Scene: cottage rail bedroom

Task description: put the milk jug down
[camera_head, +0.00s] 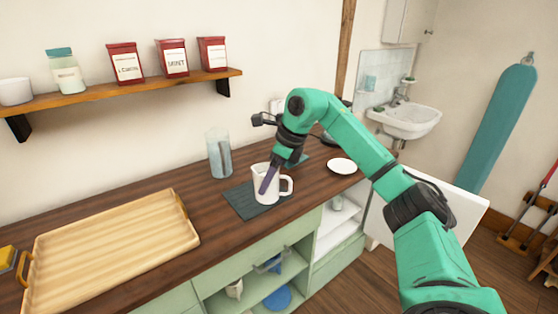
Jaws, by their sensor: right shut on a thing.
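The white milk jug (259,194) is upright over a dark slate mat (241,204) on the wooden counter, its handle to the right. I cannot tell if its base touches the mat. My right gripper (267,183) comes down from above and is shut on the jug, one purple finger showing against its near side. The other finger is hidden. My left gripper is not in view.
A wooden tray (105,248) fills the left of the counter (215,240). A clear glass pitcher (219,155) stands behind the mat, left of the jug. A white plate (341,166) lies to the right. Open shelves (275,278) are below the counter.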

